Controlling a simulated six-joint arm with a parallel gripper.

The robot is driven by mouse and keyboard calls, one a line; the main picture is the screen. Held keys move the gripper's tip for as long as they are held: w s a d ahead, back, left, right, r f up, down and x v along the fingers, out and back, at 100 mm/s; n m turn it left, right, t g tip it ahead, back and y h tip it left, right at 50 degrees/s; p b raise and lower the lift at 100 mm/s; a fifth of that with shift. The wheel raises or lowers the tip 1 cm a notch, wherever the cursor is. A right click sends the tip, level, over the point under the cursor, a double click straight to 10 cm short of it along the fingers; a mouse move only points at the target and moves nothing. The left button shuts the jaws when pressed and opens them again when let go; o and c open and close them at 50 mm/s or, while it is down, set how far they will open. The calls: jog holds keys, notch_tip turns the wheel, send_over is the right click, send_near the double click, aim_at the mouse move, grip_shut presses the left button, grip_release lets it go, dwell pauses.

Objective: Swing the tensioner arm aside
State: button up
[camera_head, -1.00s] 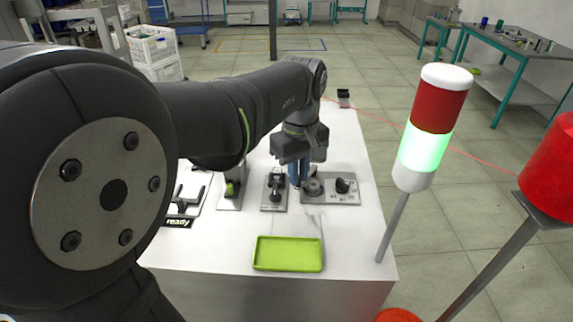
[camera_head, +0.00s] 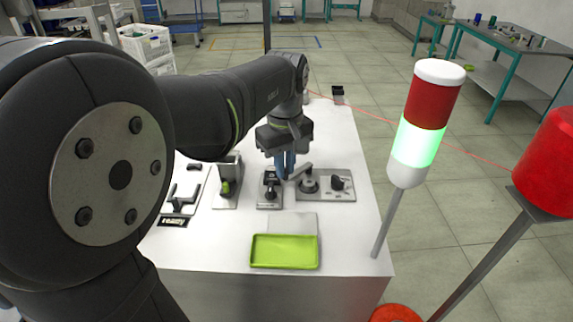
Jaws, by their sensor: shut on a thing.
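The winding unit is a grey base plate (camera_head: 325,195) with a round spindle disc (camera_head: 309,184) and a black knob (camera_head: 338,182), on the right of the white table. The tensioner arm, a short grey bar (camera_head: 299,172), slants at the left edge of this unit. My gripper (camera_head: 285,176) points down with its blue fingers at the left end of the bar, shut on it. The exact contact is small and partly hidden by the fingers.
Left of the unit stand a small plate with a black clamp-like fixture (camera_head: 269,190), a holder with a green part (camera_head: 226,186) and a grey stand (camera_head: 180,196). An empty green tray (camera_head: 285,252) lies in front. A signal tower (camera_head: 416,140) rises at the right.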

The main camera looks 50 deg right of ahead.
jog(key=shift+w+d, duration=0.1)
jog(key=shift+w, duration=0.7)
jog(key=o, duration=0.6)
notch_tip(320, 180, up, 7)
dwell(0.5)
